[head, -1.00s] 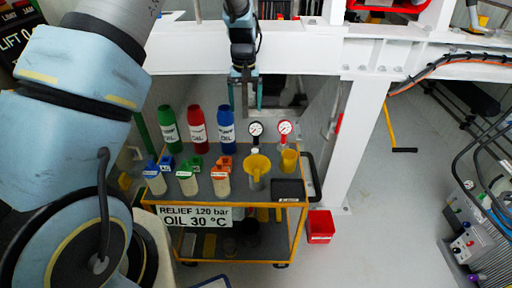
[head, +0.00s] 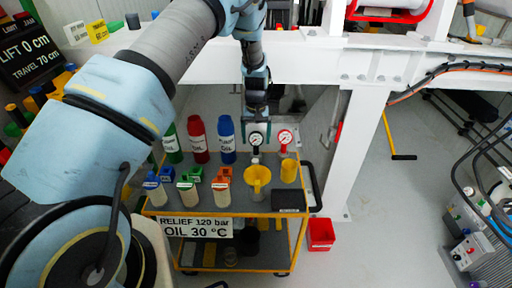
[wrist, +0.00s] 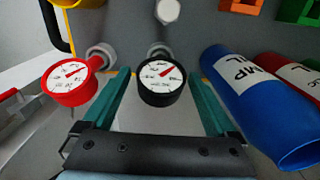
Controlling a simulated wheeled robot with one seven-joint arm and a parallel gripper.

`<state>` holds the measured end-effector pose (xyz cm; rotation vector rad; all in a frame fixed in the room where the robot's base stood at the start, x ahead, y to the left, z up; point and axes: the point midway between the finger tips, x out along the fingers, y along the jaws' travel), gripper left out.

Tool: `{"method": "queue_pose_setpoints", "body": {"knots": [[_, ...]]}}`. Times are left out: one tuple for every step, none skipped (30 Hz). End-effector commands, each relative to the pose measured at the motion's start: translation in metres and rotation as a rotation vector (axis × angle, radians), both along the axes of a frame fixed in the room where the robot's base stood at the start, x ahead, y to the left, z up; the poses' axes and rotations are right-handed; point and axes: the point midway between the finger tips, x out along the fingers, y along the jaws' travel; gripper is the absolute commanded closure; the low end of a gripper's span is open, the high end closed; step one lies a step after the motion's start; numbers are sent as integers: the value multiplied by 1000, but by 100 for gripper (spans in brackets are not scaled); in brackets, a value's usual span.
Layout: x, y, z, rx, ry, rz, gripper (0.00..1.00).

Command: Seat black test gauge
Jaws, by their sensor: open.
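The black test gauge (head: 255,139) stands upright at the back of the yellow-framed cart, with a white dial and a red pointer. In the wrist view the black gauge (wrist: 161,83) lies between the two teal fingers of my gripper (wrist: 160,100). The fingers are open, with a gap on each side of the gauge. In the head view my gripper (head: 256,128) is at the gauge from above and behind. A red gauge (head: 285,138) stands just to the right; in the wrist view it (wrist: 70,82) is left of the fingers.
Blue (head: 227,140), red (head: 198,140) and green (head: 171,143) oil bottles stand left of the gauge. A yellow funnel jug (head: 257,178) and yellow cup (head: 290,172) are in front. A white beam (head: 300,60) runs behind. A red bin (head: 320,234) is on the floor.

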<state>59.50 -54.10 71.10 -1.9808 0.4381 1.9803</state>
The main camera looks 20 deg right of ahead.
Motion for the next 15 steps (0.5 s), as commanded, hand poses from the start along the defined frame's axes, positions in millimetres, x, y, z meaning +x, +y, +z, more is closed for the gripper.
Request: {"method": "queue_pose_setpoints", "body": {"knots": [[-1,1,-6,2,2,0,8],[-1,1,-9,2,2,0,8],[-1,1,-13,2,1,0,8],[-1,1,-15,2,1,0,8],[-1,1,-17,2,1,0,8],[0,1,-18,0,1,0,8],[0,0,-18,0,0,0,8],[0,0,-18,0,0,0,8],[0,0,-18,0,0,0,8],[0,0,-18,0,0,0,8],[0,0,-18,0,0,0,8],[0,0,-18,0,0,0,8],[0,0,-18,0,0,0,10],[0,0,-18,0,0,0,13],[0,0,-18,0,0,0,18]]}}
